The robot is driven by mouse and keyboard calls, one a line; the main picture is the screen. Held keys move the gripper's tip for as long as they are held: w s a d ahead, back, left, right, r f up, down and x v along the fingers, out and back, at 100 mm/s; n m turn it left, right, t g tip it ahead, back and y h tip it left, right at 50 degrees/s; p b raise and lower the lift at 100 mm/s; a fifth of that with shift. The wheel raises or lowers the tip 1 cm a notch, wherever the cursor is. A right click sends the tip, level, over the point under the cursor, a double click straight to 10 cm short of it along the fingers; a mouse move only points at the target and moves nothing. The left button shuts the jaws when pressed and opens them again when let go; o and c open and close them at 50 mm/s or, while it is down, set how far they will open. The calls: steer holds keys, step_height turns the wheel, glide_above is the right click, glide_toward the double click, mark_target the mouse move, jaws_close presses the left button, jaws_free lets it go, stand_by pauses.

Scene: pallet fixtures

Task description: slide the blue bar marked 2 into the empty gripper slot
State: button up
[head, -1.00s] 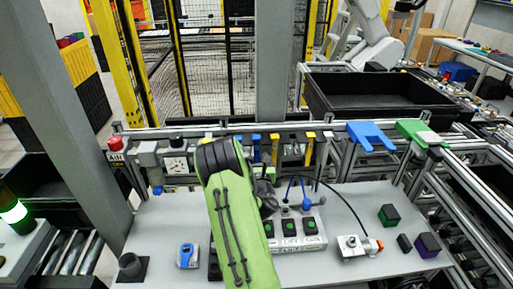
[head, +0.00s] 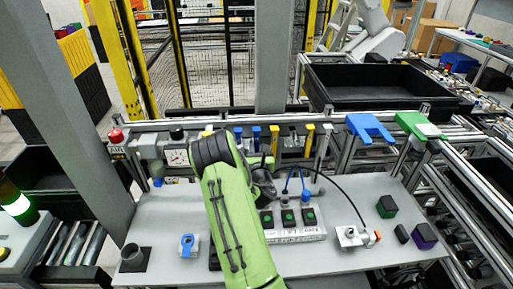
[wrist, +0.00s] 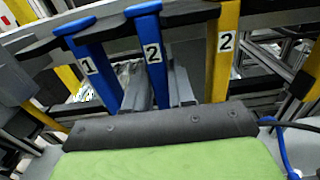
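The blue bar marked 2 (wrist: 152,55) hangs upright from a dark rail in the wrist view. The blue bar marked 1 (wrist: 90,68) is on its left and a yellow bar marked 2 (wrist: 223,50) is on its right. My gripper (wrist: 162,88) is at the lower part of the blue bar marked 2. Grey pieces that look like its fingers show on both sides of the bar. Their tips and any contact are unclear. In the head view my green arm hides much of the gripper. I cannot make out the empty slot clearly.
The rail (head: 335,126) runs along the back of the grey table (head: 170,215). A white box with green buttons (head: 300,234) stands right of my arm. A blue fork-shaped piece (head: 370,128) is at the rail's right. A green block (head: 386,206) and purple block (head: 425,236) are on the table.

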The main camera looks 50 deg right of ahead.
mark_target(256, 147)
steer(key=shift+r, duration=0.1)
jaws_close()
steer(key=shift+b+v, duration=0.9)
steer(key=shift+b, duration=0.25)
steer(key=shift+b+v, duration=1.85)
steer(key=shift+s+a, duration=0.2)
steer(key=shift+w, duration=0.1)
